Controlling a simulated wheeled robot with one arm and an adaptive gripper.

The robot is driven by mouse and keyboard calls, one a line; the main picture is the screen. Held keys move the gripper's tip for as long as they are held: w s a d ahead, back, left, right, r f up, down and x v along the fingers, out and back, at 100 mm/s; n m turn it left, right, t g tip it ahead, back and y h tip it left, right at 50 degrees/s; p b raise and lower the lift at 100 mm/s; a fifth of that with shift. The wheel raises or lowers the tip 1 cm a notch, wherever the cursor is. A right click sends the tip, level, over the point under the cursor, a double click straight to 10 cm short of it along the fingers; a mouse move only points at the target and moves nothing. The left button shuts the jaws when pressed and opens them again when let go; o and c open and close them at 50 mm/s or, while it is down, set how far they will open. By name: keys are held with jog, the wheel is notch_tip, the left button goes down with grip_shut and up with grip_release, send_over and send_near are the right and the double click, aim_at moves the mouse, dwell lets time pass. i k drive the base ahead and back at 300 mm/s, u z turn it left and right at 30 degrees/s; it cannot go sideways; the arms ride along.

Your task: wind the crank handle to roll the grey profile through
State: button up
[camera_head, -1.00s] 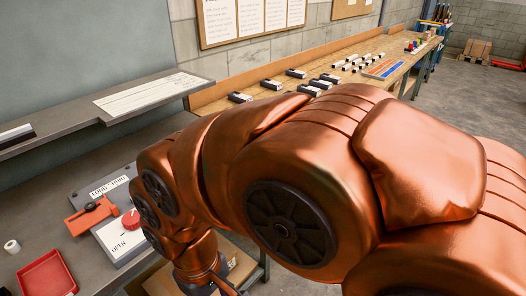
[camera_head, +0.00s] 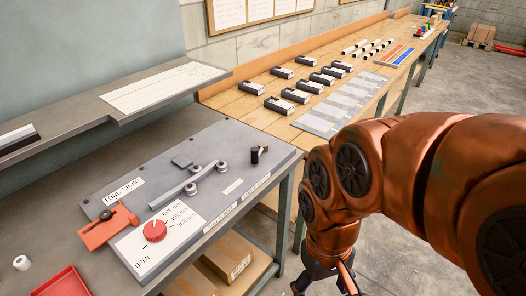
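The grey profile (camera_head: 170,195) is a bar lying on the grey bench plate (camera_head: 225,143), against small rollers (camera_head: 196,168). It looks slightly bent; which rollers it touches is hard to tell. The crank handle (camera_head: 256,156), a small black upright grip with a knob beside it, stands near the plate's right end. The red dial (camera_head: 154,231) on a white panel has its pointer toward the upper marks, away from OPEN. My gripper (camera_head: 325,288) is low in the picture, right of and apart from the plate. Its fingers look spread and empty; their tips are partly cut off.
An orange-red clamp-like part (camera_head: 108,227) with a black knob sits at the plate's left. A red tray (camera_head: 66,283) and white roll (camera_head: 21,262) lie front left. A shelf (camera_head: 120,112) overhangs behind. A wooden bench (camera_head: 255,98) holds several black-and-white blocks. Cardboard boxes (camera_head: 228,256) are below.

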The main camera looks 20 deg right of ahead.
aim_at(255, 152)
jog(key=z, duration=0.45)
jog(key=k, duration=0.35)
jog(key=u, duration=1.15)
